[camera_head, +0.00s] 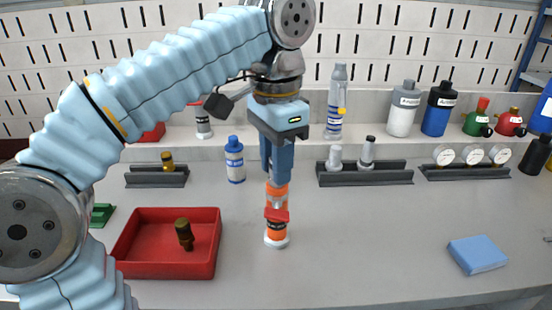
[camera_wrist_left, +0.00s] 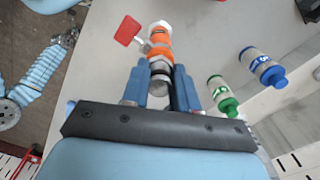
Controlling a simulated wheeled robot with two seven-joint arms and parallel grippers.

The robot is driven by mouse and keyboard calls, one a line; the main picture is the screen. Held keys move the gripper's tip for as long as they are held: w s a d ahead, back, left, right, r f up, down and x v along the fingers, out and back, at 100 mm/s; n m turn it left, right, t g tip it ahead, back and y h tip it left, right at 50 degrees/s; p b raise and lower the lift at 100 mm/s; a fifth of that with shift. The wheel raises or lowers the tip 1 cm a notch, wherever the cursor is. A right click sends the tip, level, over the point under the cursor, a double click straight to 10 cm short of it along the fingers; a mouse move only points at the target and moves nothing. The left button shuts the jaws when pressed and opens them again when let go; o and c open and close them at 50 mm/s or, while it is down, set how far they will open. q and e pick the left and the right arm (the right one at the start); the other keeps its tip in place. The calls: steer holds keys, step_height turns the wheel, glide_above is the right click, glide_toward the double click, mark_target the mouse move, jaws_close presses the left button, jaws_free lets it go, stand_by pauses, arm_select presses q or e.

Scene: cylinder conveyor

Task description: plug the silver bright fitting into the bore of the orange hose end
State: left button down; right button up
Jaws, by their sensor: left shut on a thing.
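My left gripper (camera_head: 275,178) points straight down with its fingers shut on the silver bright fitting. In the left wrist view the fitting (camera_wrist_left: 160,88) shows between the fingertips (camera_wrist_left: 160,80), with a dark band around it. The orange hose end (camera_head: 277,194) stands upright directly below the fingers, with a red handle and a white foot on the bench. In the left wrist view the orange hose end (camera_wrist_left: 159,45) is in line with the fitting and looks to be touching it. The bore is hidden, so I cannot tell how deep the fitting sits. My right gripper is not in view.
A red tray (camera_head: 165,272) with a brass fitting (camera_head: 184,234) lies to the left. A dark rack (camera_head: 365,179) with silver fittings stands behind right. A blue bottle (camera_head: 235,160) stands close behind left. A blue cloth (camera_head: 477,254) lies right; the bench front between is clear.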

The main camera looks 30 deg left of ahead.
arm_select(q)
steer(key=shift+f, duration=0.2)
steer(key=c, duration=0.8)
jaws_free()
